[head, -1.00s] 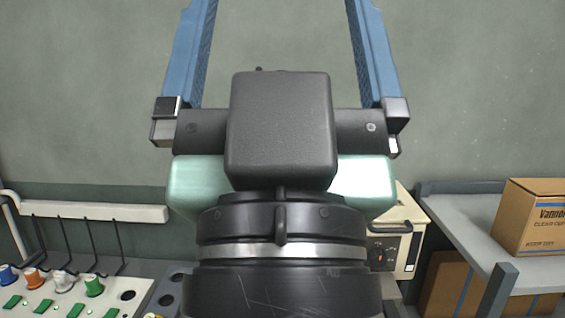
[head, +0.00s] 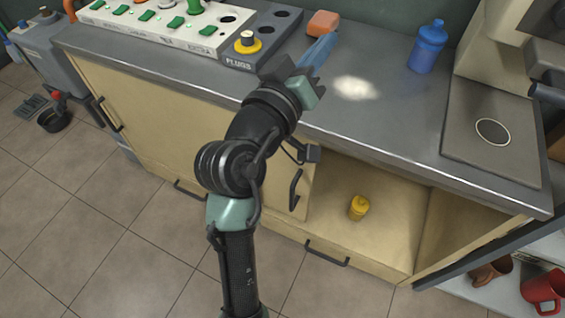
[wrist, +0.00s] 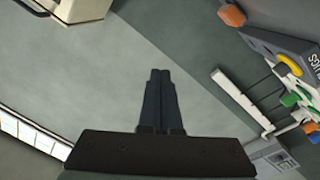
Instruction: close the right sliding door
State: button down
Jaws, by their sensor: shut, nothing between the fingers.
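The right sliding door (head: 278,196) is a cream cabinet panel under the counter, with a dark vertical handle (head: 295,190) near its right edge. It stands slid to the left, leaving the right part of the cabinet (head: 385,210) open. My gripper (head: 324,46) is above the counter, up and behind the door's handle in the head view, and touches nothing. Its blue fingers are together and empty, as the wrist view (wrist: 160,80) shows. My arm hides part of the doors. The left door (head: 150,115) has its own handle (head: 106,114) at far left.
A yellow bottle (head: 358,207) stands inside the open cabinet. The counter (head: 400,125) carries a blue bottle (head: 428,47), an orange block (head: 323,22) and plug racks (head: 262,45). Drawer handles (head: 327,252) stick out below.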

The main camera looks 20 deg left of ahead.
jog(key=s+a+f+n+b, duration=0.4)
jog(key=f+b, duration=0.3)
jog(key=f, duration=0.9)
jog(key=s+a+f+n+b, duration=0.35)
jog(key=s+f+b, duration=0.2)
jog(key=f, duration=1.05)
jog(key=s+a+f+n+b, duration=0.35)
jog(key=f+b, duration=0.45)
jog(key=f, duration=0.7)
jog(key=w+d+b, duration=0.3)
jog(key=w+d, duration=0.2)
jog(key=w, duration=0.5)
jog(key=shift+w+n+g+y, duration=0.3)
jog(key=shift+d, duration=0.2)
